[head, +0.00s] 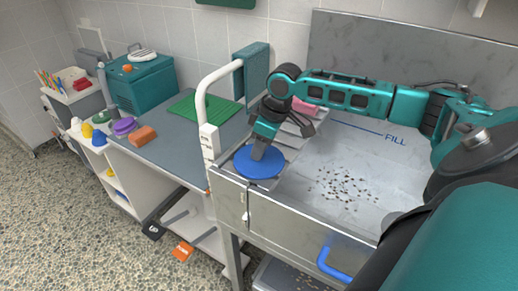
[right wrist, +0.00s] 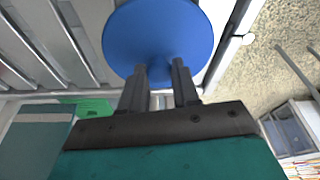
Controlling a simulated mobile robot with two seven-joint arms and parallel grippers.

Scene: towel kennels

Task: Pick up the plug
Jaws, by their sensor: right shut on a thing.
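The plug is a round blue disc (head: 259,162) at the left end of the metal tub, near its front left corner in the head view. My right gripper (head: 261,148) points down onto it from above and is shut on it. In the right wrist view the blue disc (right wrist: 158,38) fills the top middle, beyond the two dark fingers (right wrist: 160,78). My left gripper is not in view.
The metal tub (head: 390,160) has dark debris (head: 345,188) on its floor and a blue handle (head: 332,265) at the front. A white curved rail (head: 205,95) stands left of it. The grey counter (head: 165,150) holds a green mat (head: 203,108) and an orange block (head: 143,136).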

